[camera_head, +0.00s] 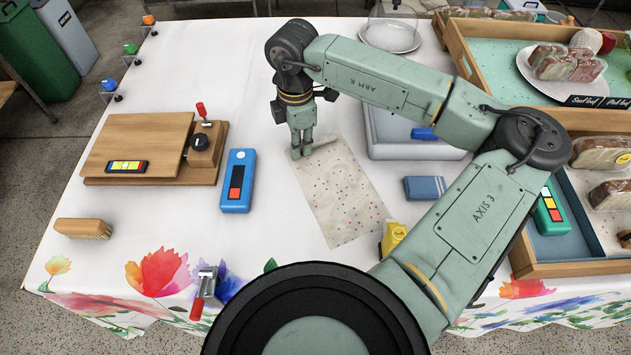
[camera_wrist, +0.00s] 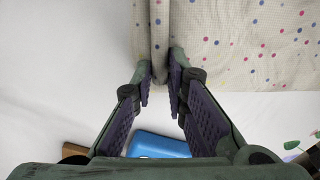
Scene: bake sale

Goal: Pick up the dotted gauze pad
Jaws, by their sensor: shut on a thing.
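The dotted gauze pad (camera_head: 345,197) is a cream sheet with small coloured dots on the white tablecloth, near the table's middle. Most of it looks spread flat. My gripper (camera_head: 301,150) points down at its upper left corner. In the wrist view, my gripper (camera_wrist: 161,72) is shut on a raised fold of the gauze pad (camera_wrist: 250,40), which stands between the two fingertips. How far that edge is off the cloth I cannot tell.
A blue device (camera_head: 238,180) lies left of the pad. A wooden board (camera_head: 137,145) is farther left. A pale tray (camera_head: 385,145), a blue block (camera_head: 424,188) and a yellow object (camera_head: 393,238) are right of the pad. Wooden crates (camera_head: 452,45) fill the right side.

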